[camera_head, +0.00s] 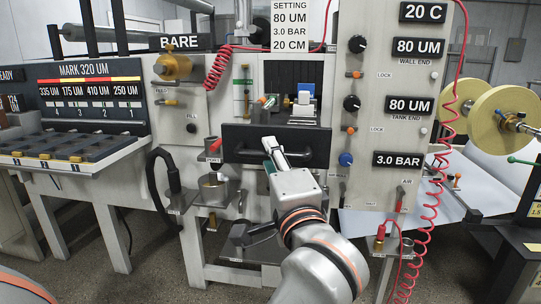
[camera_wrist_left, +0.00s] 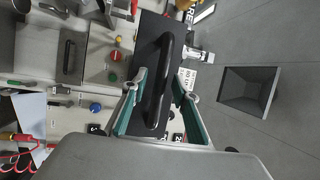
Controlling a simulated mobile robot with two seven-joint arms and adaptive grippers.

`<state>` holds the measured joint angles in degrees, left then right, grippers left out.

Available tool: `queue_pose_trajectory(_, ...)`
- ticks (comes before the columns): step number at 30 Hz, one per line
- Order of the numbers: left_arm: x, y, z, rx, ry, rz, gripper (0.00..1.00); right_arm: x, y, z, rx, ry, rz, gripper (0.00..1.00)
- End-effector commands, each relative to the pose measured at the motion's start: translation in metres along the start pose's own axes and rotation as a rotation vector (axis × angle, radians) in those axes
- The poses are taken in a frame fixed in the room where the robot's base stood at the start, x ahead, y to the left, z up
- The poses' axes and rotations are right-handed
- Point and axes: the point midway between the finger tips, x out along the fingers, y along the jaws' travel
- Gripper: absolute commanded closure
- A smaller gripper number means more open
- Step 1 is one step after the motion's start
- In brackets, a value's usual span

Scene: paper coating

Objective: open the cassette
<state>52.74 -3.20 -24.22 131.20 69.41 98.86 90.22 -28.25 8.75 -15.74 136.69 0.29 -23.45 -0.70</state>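The cassette front (camera_head: 245,133) is a wide black panel with a long black bar handle (camera_head: 305,158); it sits in the grey machine face below a small recess. My left gripper (camera_head: 271,150) is at the handle. In the left wrist view the black panel (camera_wrist_left: 148,30) and handle (camera_wrist_left: 165,50) run top to bottom. There my left gripper (camera_wrist_left: 160,76) has its teal fingers apart, one on each side of the handle; they do not appear closed on it. In the head view my arm hides part of the area below the handle. My right gripper is not in view.
A red-handled lever (camera_head: 214,146) is left of the cassette and a blue knob (camera_head: 346,159) right of it. A coiled red hose (camera_head: 218,66) hangs at upper left, another (camera_head: 413,255) at lower right. A shelf of dark trays (camera_head: 65,150) stands at left.

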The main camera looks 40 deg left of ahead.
Motion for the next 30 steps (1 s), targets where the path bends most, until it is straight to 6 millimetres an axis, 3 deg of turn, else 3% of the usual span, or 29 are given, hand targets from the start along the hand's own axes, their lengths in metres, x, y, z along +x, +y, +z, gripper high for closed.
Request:
queue_pose_trajectory(6,-0.037,0.001,-0.001,0.0,0.003,0.005,0.71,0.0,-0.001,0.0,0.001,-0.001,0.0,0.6)
queue_pose_trajectory(12,-0.058,0.001,0.0,0.0,0.002,0.003,0.71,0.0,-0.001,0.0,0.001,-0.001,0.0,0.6)
queue_pose_trajectory(30,-0.062,0.0,0.0,0.0,0.001,0.001,0.71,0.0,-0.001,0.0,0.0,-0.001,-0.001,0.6)
